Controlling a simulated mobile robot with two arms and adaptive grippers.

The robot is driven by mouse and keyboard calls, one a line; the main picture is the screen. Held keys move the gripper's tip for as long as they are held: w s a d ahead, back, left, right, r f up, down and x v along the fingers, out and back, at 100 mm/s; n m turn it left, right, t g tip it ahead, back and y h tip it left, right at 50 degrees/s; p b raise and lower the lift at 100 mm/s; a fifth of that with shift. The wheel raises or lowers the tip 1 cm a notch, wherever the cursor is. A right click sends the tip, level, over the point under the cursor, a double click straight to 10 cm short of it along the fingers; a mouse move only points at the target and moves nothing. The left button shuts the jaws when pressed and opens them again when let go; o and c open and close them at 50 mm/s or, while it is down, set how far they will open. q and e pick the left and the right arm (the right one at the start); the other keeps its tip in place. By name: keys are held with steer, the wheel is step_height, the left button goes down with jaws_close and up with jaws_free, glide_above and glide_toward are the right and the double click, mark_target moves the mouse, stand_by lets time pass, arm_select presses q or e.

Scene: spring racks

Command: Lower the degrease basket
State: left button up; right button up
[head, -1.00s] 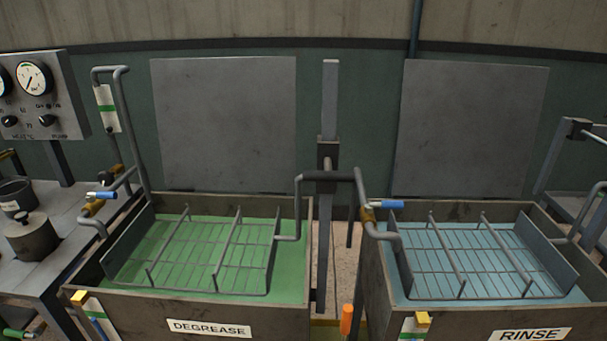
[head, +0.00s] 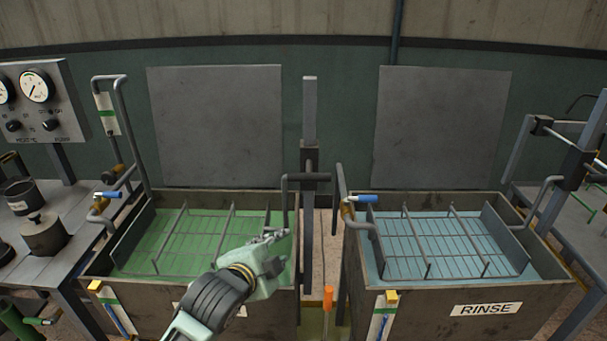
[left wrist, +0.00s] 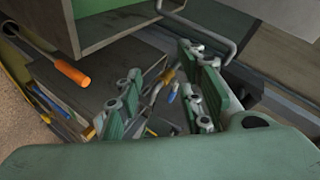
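The degrease basket (head: 195,235) is a grey wire rack in the green-filled degrease tank (head: 200,289), left of centre in the head view. Its bent hanger rod (head: 286,207) joins a dark slider (head: 310,180) on the upright post between the tanks. My left gripper (head: 274,236) is in front of the basket's right end and hides part of it and of the DEGREASE label. In the left wrist view my left gripper's fingers (left wrist: 163,98) stand apart with nothing held between them. Contact with the basket cannot be told. My right gripper is out of view.
The rinse tank (head: 450,306) with its own basket (head: 437,240) stands at right. An orange handle (head: 328,297) is low between the tanks; an orange handle also shows in the left wrist view (left wrist: 73,73). A gauge panel (head: 38,95) and pots stand at left.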

mark_target(306, 179)
arm_select(q)
steer(key=w+d+r+m+t+h, duration=0.1)
steer(key=w+d+r+m, duration=0.15)
steer(key=r, duration=0.45)
steer(key=w+d+r+m+t+h, duration=0.1)
steer(key=w+d+r+m+t, duration=0.15)
steer(key=r, duration=0.45)
steer(key=shift+m+g, duration=0.4)
steer(key=shift+g, duration=0.05)
steer(key=p+x, duration=0.1)
steer(key=x, duration=0.1)
steer(key=p+x, duration=0.1)
steer(key=x, duration=0.2)
steer(key=shift+w+a+f, duration=0.1)
steer(key=shift+a+f, duration=0.05)
steer(key=shift+f, duration=0.1)
steer(key=shift+x, duration=0.8)
steer(key=shift+f, duration=0.1)
steer(key=shift+c, duration=0.5)
jaws_close()
